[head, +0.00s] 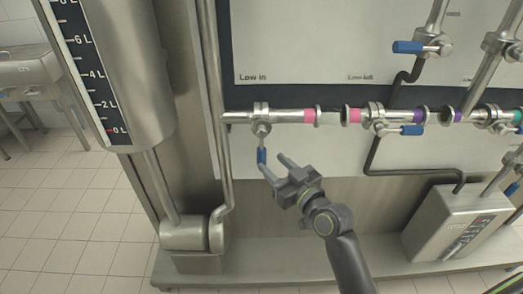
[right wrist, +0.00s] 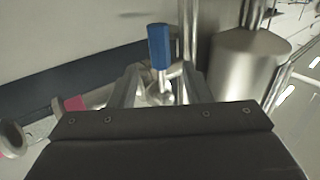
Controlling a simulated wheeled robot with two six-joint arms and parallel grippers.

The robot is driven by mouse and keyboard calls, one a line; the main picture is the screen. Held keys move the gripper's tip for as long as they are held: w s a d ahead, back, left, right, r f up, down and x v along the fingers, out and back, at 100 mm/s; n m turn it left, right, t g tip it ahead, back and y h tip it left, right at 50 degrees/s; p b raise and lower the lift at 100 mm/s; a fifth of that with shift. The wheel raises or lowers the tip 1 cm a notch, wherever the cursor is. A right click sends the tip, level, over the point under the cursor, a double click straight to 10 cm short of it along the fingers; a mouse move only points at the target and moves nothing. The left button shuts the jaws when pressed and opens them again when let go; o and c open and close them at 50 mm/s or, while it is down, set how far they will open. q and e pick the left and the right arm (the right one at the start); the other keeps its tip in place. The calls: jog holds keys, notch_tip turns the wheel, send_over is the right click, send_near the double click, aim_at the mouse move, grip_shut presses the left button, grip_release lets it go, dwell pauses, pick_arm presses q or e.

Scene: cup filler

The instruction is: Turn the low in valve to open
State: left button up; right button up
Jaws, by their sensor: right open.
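The low in valve (head: 261,129) sits on the horizontal steel pipe under the "Low in" label. Its blue handle (head: 262,156) hangs straight down, across the pipe. My right gripper (head: 272,163) is open just below the valve, with its fingertips close to the handle's lower end. In the right wrist view the blue handle (right wrist: 159,46) appears between the two open fingers (right wrist: 160,72), apart from both as far as I can tell. My left gripper is not in view.
Other blue-handled valves sit to the right, one (head: 411,130) on the same pipe and one (head: 408,47) above. A steel tank (head: 150,90) with a level scale (head: 93,70) stands left. A steel box (head: 455,222) stands lower right. Room below the pipe is mostly clear.

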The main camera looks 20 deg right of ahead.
aim_at(265, 156)
jog(key=shift+x, duration=3.15)
grip_shut()
